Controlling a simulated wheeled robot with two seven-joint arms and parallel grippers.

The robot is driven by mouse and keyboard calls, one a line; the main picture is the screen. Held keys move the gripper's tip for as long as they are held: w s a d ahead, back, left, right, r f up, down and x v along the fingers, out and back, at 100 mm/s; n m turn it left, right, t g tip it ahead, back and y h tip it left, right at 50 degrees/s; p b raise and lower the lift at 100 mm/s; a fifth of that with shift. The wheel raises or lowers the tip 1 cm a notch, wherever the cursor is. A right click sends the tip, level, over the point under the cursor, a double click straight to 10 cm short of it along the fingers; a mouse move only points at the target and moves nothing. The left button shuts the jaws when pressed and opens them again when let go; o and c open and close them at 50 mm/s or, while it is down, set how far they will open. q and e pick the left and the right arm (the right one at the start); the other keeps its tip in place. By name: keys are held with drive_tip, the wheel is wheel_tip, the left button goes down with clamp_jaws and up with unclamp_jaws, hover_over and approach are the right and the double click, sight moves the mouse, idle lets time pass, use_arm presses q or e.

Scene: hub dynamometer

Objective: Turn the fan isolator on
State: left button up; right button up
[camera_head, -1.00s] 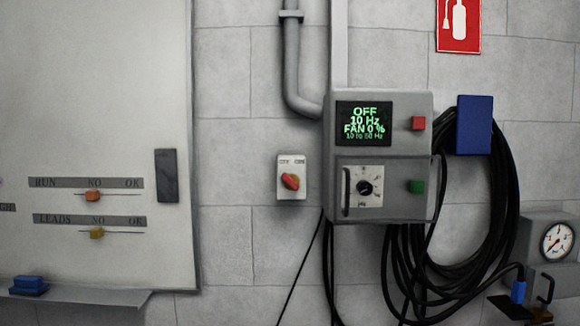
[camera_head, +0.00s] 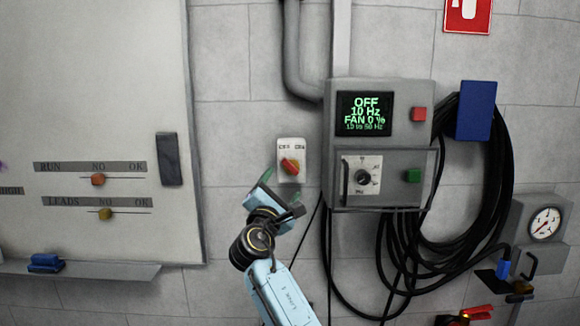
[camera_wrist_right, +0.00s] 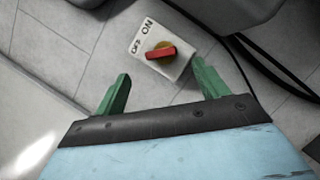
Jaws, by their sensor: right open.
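The fan isolator (camera_head: 291,161) is a small white box on the grey block wall, with a red rotary handle on a yellow base. Its handle is tilted in the head view. In the right wrist view the isolator (camera_wrist_right: 157,50) shows the labels OFF and ON, and the red handle lies between the fingers, farther out. My right gripper (camera_head: 282,190) is just below the isolator in the head view. In the wrist view its two green fingers (camera_wrist_right: 158,88) are apart with nothing between them, not touching the handle. My left gripper is not in view.
A grey control box (camera_head: 393,100) right of the isolator reads OFF, 10 Hz, FAN 0 %, with a dial, red button (camera_head: 419,114) and green button (camera_head: 413,176). Black cable (camera_head: 500,190) hangs beyond it. A whiteboard (camera_head: 90,90) is at left.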

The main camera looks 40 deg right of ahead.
sight(291, 168)
drive_tip(key=p+x, duration=0.1)
drive_tip(key=x, duration=0.7)
drive_tip(key=shift+w+d, duration=0.2)
drive_tip(key=shift+d, duration=0.05)
drive_tip(key=c, duration=1)
